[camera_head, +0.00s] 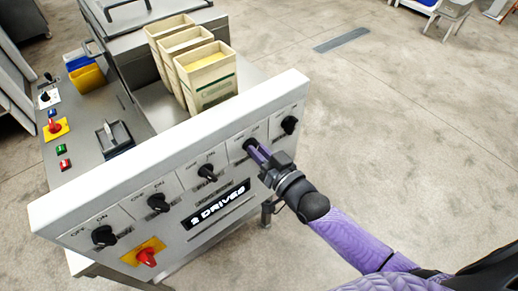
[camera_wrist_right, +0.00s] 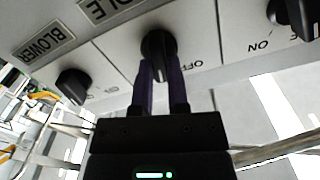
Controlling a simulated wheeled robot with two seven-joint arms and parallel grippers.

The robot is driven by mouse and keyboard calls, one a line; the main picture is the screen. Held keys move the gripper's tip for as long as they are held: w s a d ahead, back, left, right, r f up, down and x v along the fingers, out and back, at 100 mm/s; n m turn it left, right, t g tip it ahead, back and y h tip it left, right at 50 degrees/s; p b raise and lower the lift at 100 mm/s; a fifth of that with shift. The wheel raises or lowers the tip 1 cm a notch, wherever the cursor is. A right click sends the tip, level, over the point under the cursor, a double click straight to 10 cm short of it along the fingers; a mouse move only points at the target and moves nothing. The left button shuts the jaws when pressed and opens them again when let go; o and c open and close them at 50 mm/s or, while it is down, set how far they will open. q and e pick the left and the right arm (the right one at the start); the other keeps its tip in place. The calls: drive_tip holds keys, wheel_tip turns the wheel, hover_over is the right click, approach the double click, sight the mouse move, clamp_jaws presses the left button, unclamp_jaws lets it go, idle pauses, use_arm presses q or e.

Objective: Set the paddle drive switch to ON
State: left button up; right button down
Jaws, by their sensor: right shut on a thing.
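The switch panel (camera_head: 186,232) stands tilted in front of me with a row of black rotary knobs marked OFF and ON. My right gripper (camera_head: 257,153) is shut on the second knob from the right. In the right wrist view the dark purple fingers (camera_wrist_right: 160,82) sit on both sides of this black knob (camera_wrist_right: 157,45). My left gripper is not in view.
A BLOWER knob (camera_wrist_right: 72,85) and another knob (camera_wrist_right: 292,14) are close on either side of the gripped one. A red switch on a yellow plate (camera_head: 147,256) is low on the panel. Cartons (camera_head: 208,78) stand behind it.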

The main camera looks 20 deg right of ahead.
drive_tip(key=shift+m, duration=0.6)
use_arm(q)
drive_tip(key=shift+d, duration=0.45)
use_arm(e)
drive_tip(key=c, duration=0.6)
unclamp_jaws()
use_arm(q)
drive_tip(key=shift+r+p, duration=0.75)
use_arm(e)
drive_tip(key=v, duration=1)
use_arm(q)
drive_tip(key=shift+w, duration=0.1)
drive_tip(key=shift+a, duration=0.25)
